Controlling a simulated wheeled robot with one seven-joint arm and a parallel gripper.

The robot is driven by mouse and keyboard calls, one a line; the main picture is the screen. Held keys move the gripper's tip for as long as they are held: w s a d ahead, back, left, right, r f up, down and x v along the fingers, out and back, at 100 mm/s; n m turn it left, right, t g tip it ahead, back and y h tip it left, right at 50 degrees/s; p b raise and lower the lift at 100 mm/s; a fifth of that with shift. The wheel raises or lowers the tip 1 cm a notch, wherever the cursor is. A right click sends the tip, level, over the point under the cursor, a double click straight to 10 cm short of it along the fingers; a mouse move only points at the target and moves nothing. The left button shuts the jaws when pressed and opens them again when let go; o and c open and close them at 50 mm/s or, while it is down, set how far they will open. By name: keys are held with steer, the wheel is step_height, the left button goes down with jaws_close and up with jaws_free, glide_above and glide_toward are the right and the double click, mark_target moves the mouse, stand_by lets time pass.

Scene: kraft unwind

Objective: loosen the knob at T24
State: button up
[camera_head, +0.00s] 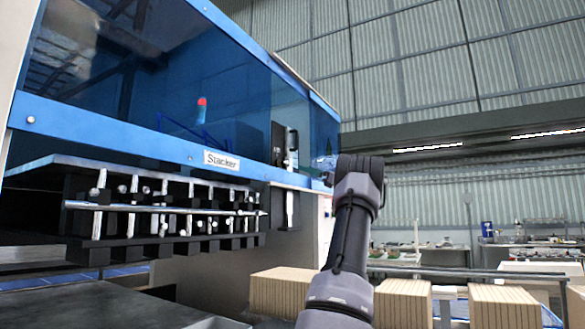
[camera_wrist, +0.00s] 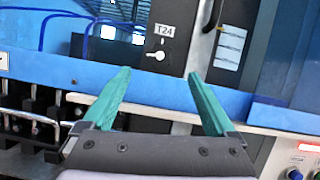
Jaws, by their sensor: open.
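The T24 label (camera_wrist: 164,30) is a white plate on a dark vertical panel, upper middle of the wrist view. Just below it is a small white knob (camera_wrist: 157,56) with a short lever pointing left and slightly down. My gripper (camera_wrist: 160,76) has two teal fingers, spread apart with nothing between them. The knob shows above and between the fingertips; I cannot tell the exact distance in depth. In the head view my arm reaches up beside the machine's right end, and the knob cannot be made out there.
The blue-framed machine marked Stacker (camera_head: 221,161) fills the left. A blue rail (camera_wrist: 245,100) crosses behind the fingertips. A black handle (camera_wrist: 211,15) is right of the label. A button panel (camera_wrist: 300,160) is at lower right. Cardboard stacks (camera_head: 280,292) stand below my arm.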

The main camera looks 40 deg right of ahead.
mark_target(287, 165)
steer(key=w+a+r+m+h, duration=0.1)
steer(key=w, duration=0.2)
steer(key=w+a+m, duration=0.2)
steer(key=w+a+r+m+t+h, duration=0.1)
steer(key=w, duration=0.2)
steer(key=shift+w+a+r+h, duration=0.2)
steer(key=shift+w+r+h, duration=0.1)
steer(key=shift+w+r, duration=0.05)
